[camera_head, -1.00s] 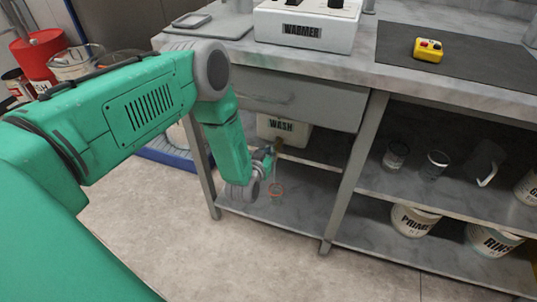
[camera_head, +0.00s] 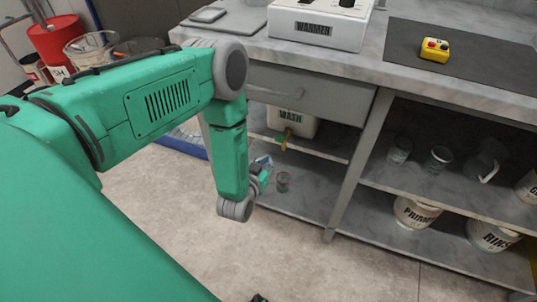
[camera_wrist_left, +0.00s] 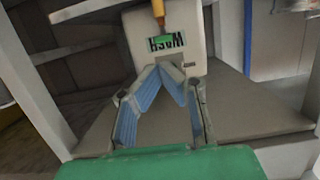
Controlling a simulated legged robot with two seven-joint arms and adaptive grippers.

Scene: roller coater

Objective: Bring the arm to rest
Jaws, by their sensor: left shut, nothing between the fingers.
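My left arm comes in from the left in the head view and bends down in front of the bench. My left gripper (camera_head: 264,162) is beside the lower shelf opening, partly hidden by my wrist. In the left wrist view the blue-padded fingers of the left gripper (camera_wrist_left: 168,72) meet at their tips, with nothing between them. My right gripper is not in view.
PRIME (camera_head: 415,212) and RINSE (camera_head: 490,236) buckets stand lower right. A red bin (camera_head: 58,42) is at left. Floor in front is clear.

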